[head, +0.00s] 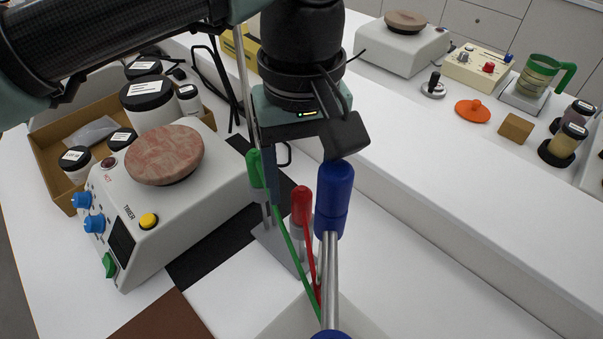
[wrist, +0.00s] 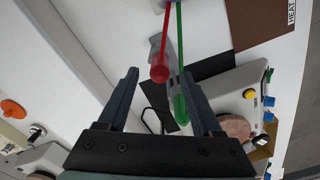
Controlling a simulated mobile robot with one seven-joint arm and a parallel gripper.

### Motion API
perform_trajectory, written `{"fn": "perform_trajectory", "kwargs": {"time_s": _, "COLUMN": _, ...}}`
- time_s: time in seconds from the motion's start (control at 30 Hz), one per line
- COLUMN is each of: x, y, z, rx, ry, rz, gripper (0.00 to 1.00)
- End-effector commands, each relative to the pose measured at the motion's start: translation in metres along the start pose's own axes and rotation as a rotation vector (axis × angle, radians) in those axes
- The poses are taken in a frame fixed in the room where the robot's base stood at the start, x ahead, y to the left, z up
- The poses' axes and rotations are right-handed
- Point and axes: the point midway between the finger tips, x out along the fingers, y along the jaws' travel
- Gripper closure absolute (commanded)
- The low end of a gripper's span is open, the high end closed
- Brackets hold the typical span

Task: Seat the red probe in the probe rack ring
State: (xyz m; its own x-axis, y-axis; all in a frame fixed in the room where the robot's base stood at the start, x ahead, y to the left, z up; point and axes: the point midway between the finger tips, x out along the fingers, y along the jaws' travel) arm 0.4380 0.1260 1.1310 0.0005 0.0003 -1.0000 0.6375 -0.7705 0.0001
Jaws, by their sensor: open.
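The red probe (head: 301,205) stands upright below my gripper (head: 300,180), with a red cable running down from it. A grey metal collar shows just under its red handle; I cannot tell whether it sits in a ring. The green probe (head: 255,168) stands to its left, by the grey rack base (head: 268,238). In the wrist view the red probe (wrist: 159,71) lies between the two open fingers of my gripper (wrist: 160,80), apart from both. The green probe (wrist: 180,106) is close to the right finger. The rack ring is not clearly visible.
A blue-capped steel rod piece (head: 335,195) stands in front and hides part of my gripper. A hotplate (head: 145,215) is at left, beside a cardboard box (head: 52,160) of jars. A raised white ledge runs along the right.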

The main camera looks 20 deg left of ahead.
Motion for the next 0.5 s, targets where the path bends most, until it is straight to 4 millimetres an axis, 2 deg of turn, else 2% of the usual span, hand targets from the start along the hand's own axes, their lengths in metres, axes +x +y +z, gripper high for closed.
{"fn": "perform_trajectory", "kwargs": {"time_s": 0.17, "x": -0.013, "y": 0.0, "z": -0.001, "rx": -0.001, "ry": 0.001, "rz": 0.0, "gripper": 0.33}}
{"fn": "perform_trajectory", "kwargs": {"time_s": 0.5, "x": -0.086, "y": 0.001, "z": 0.0, "rx": 0.0, "ry": 0.004, "rz": 0.001, "gripper": 0.33}}
